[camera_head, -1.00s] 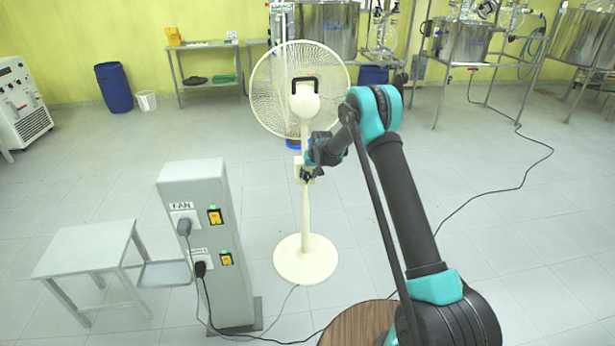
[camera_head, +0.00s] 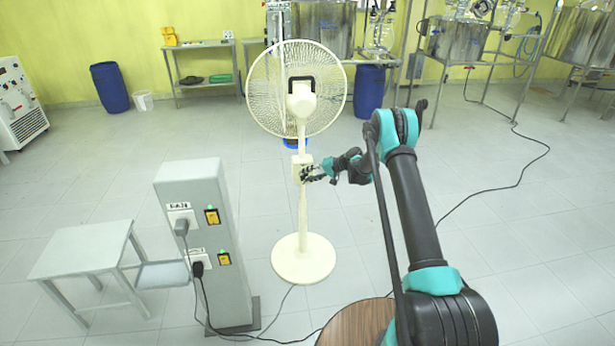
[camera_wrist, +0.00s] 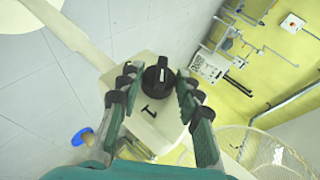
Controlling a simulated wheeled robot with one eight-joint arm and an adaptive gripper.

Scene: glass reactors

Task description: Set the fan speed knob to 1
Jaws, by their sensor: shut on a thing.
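The cream pedestal fan (camera_head: 303,255) stands in the middle of the head view with its control box (camera_head: 300,159) partway up the pole. In the wrist view the box (camera_wrist: 168,135) carries a round black fan speed knob (camera_wrist: 158,76) with a raised grip. A dark mark like a "1" or "I" shows on the box just below it. My gripper (camera_head: 306,173) is at the box from the right. In the wrist view my gripper (camera_wrist: 157,82) has its fingers on both sides of the knob, shut on it. The knob's pointer setting is unclear.
A grey pillar (camera_head: 208,250) with a FAN socket, plugs and yellow switches stands to the left. A low grey table (camera_head: 80,250) is beside it. A round brown tabletop (camera_head: 350,325) is at the front. Cables cross the floor.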

